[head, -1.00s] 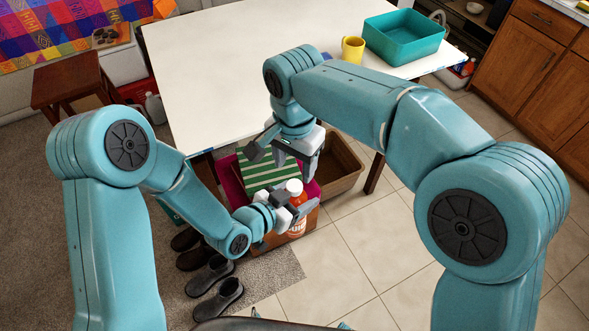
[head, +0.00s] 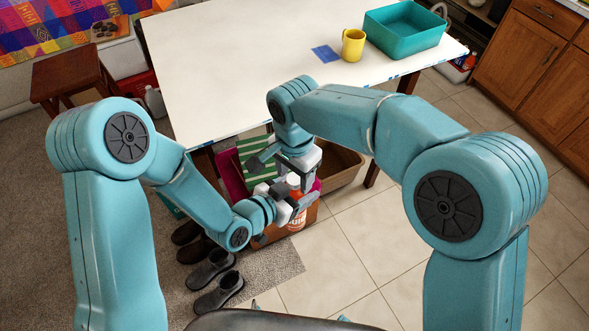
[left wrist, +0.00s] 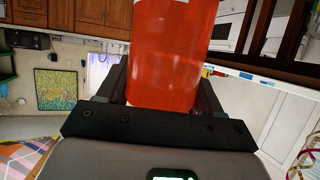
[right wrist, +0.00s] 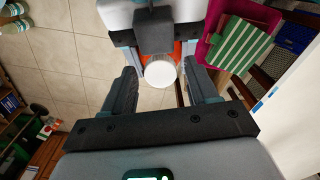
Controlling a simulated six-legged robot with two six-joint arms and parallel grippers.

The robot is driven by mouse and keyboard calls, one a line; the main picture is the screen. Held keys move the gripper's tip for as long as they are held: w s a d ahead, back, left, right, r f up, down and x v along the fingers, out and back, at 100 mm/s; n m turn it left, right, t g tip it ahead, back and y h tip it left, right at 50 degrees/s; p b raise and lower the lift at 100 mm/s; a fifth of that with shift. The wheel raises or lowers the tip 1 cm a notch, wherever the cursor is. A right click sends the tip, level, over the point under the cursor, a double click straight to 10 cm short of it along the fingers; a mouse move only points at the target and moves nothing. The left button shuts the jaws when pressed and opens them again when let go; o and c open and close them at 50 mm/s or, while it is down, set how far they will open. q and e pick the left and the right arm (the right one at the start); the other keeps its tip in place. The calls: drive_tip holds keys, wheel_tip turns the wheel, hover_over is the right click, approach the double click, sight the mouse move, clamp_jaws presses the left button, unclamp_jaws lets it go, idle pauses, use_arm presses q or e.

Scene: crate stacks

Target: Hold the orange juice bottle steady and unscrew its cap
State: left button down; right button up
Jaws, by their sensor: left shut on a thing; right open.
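The orange juice bottle (head: 297,221) is upright, with a white cap (head: 293,180). My left gripper (head: 291,208) is shut around its body, and the bottle's orange side (left wrist: 172,55) fills the space between the fingers in the left wrist view. My right gripper (head: 284,172) is open just above the bottle. In the right wrist view the white cap (right wrist: 160,74) shows between the spread fingers of my right gripper (right wrist: 160,68), with a gap on both sides. Part of the bottle is hidden by my grippers in the head view.
A white table (head: 220,75) stands behind, carrying a teal bin (head: 404,40), a yellow mug (head: 353,46) and a blue patch (head: 325,54). A brown crate (head: 345,165) and a magenta crate (head: 231,174) are close behind the grippers. Shoes (head: 207,268) lie lower left. Tiled floor at right is clear.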

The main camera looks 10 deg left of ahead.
drive_tip(key=shift+r, duration=0.1)
clamp_jaws()
drive_tip(key=shift+n, duration=1.7)
unclamp_jaws()
drive_tip(key=shift+r, duration=2.35)
wheel_tip(320, 180, up, 3)
drive_tip(key=m, duration=0.3)
drive_tip(key=shift+f, duration=0.1)
wheel_tip(320, 180, down, 8)
drive_tip(key=shift+r, duration=0.2)
